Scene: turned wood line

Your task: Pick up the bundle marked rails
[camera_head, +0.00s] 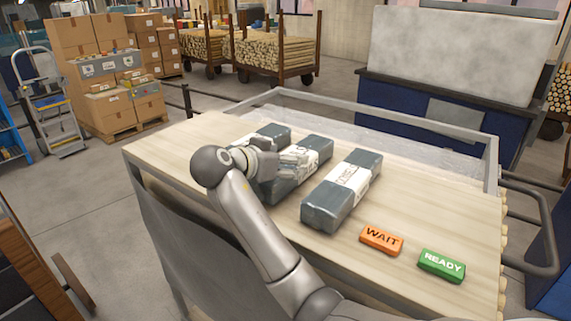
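Three grey wrapped bundles with white labels lie side by side on a pale wooden table (420,222). The right bundle (319,209) has a label that seems to read "CORES". The middle bundle (314,147) and the left bundle (273,132) are partly covered by my arm, and I cannot read their labels. I cannot tell which one is marked rails. My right gripper (296,158), on the arm rising from the bottom right, is over the middle bundle near its label. Its fingers blend with the label, so its opening and any contact are unclear. My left gripper is out of view.
An orange WAIT block (381,240) and a green READY block (442,265) lie at the table's front right. A grey metal rail (385,113) runs around the back. Cardboard boxes (75,38) and log carts (275,52) stand beyond on the floor.

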